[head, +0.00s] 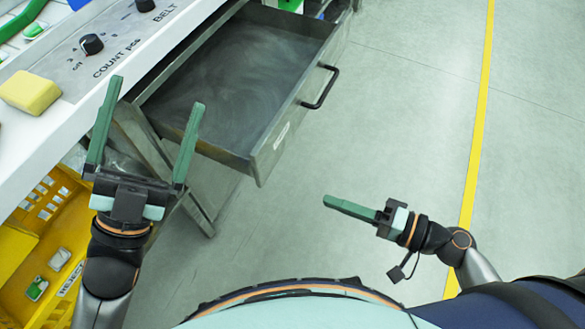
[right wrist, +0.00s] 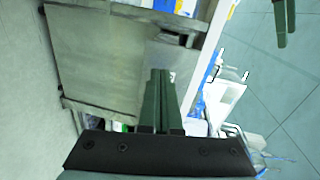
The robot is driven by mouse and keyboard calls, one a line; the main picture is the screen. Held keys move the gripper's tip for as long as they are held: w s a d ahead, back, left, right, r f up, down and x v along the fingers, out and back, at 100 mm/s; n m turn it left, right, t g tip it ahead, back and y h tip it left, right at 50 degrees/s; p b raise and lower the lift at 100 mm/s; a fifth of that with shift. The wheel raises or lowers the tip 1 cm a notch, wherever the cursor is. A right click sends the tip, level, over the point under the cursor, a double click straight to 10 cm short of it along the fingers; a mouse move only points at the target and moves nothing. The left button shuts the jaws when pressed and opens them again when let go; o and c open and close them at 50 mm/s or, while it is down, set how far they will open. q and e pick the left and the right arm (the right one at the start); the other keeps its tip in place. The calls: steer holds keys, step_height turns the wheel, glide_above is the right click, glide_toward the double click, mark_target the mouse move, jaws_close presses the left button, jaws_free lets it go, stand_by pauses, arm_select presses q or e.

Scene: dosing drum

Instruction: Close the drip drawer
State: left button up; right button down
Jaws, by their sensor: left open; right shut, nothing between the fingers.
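The drip drawer (head: 225,75) is a grey, empty metal tray, pulled out from under the white panel. Its black bar handle (head: 321,88) is on the front face, at the right. My left gripper (head: 155,92) is open, with its fingers spread in front of the drawer's near left corner in the head view; I cannot tell whether they touch it. My right gripper (head: 326,202) is shut and empty, over the floor below and right of the drawer front, apart from the handle. Its closed green fingers show in the right wrist view (right wrist: 160,75), in front of grey metal surfaces.
The white control panel (head: 108,45) with black knobs and a yellow block (head: 30,92) lies left of the drawer. A yellow reject bin (head: 40,228) stands at the lower left. The floor right of the drawer is clear, with a yellow line (head: 480,110).

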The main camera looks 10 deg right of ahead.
steer(key=d+r+y, duration=0.1)
steer(key=r, duration=0.1)
steer(key=m, duration=0.1)
glide_toward(264, 161)
steer(key=shift+t+y, duration=0.3)
steer(key=x, duration=0.3)
steer(key=p+x, duration=0.1)
steer(key=x, duration=0.2)
steer(key=shift+f, duration=0.2)
arm_select(q)
steer(key=w+a+f+n+g+y, duration=0.1)
steer(key=w+f+n+y, duration=0.3)
steer(key=f+n+y, duration=0.4)
steer(key=shift+a+f+n+g, duration=0.45)
steer(key=shift+f+n, duration=0.45)
steer(key=shift+f, duration=1.45)
arm_select(e)
steer(key=shift+w+a+f, duration=0.1)
steer(key=shift+w+a, duration=0.05)
steer(key=shift+a, duration=0.25)
steer(key=shift+a, duration=0.1)
